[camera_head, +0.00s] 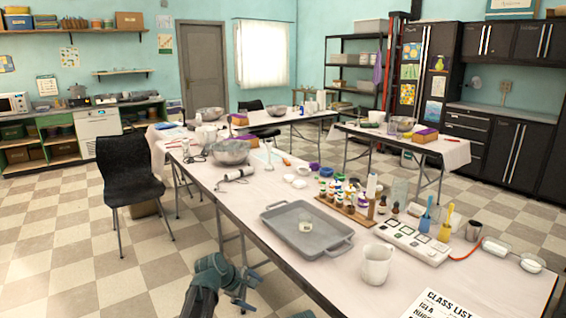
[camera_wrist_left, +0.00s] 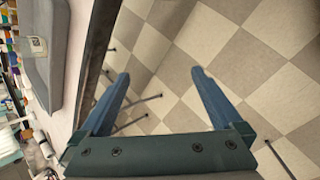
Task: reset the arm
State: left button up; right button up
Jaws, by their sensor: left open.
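My left gripper (camera_head: 243,283) is low in the head view, beside the near left edge of the long table (camera_head: 235,195). The gripper is open, empty and clear of the table.
A grey tray (camera_head: 283,238) holding a small pale item (camera_head: 305,226) lies on the near table. A white mug (camera_head: 377,264), a white power strip (camera_head: 412,240) and several small bottles stand to its right. A black chair (camera_head: 128,172) stands left of the table. Open floor (camera_head: 90,260) lies at left.

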pick_arm(q)
jog(key=s+a+f+m+g+y, duration=0.2)
jog(key=s+a+m+y, duration=0.15)
jog(key=s+m, duration=0.55)
jog(key=s+a+f+m+g+y, duration=0.2)
jog(key=s+a+m, duration=0.3)
jog(key=s, duration=0.8)
jog(key=s+d+m+g, duration=0.1)
jog(key=s+d+m, duration=0.35)
jog(key=d, duration=0.65)
notch_tip(320, 180, up, 16)
jog(key=s+p, duration=0.1)
jog(key=p, duration=1.5)
jog(key=shift+d+r+y, duration=0.2)
jog(key=shift+d+y, duration=0.1)
jog(key=shift+y, duration=0.15)
jog(key=shift+n, duration=0.25)
jog(key=shift+c, duration=0.3)
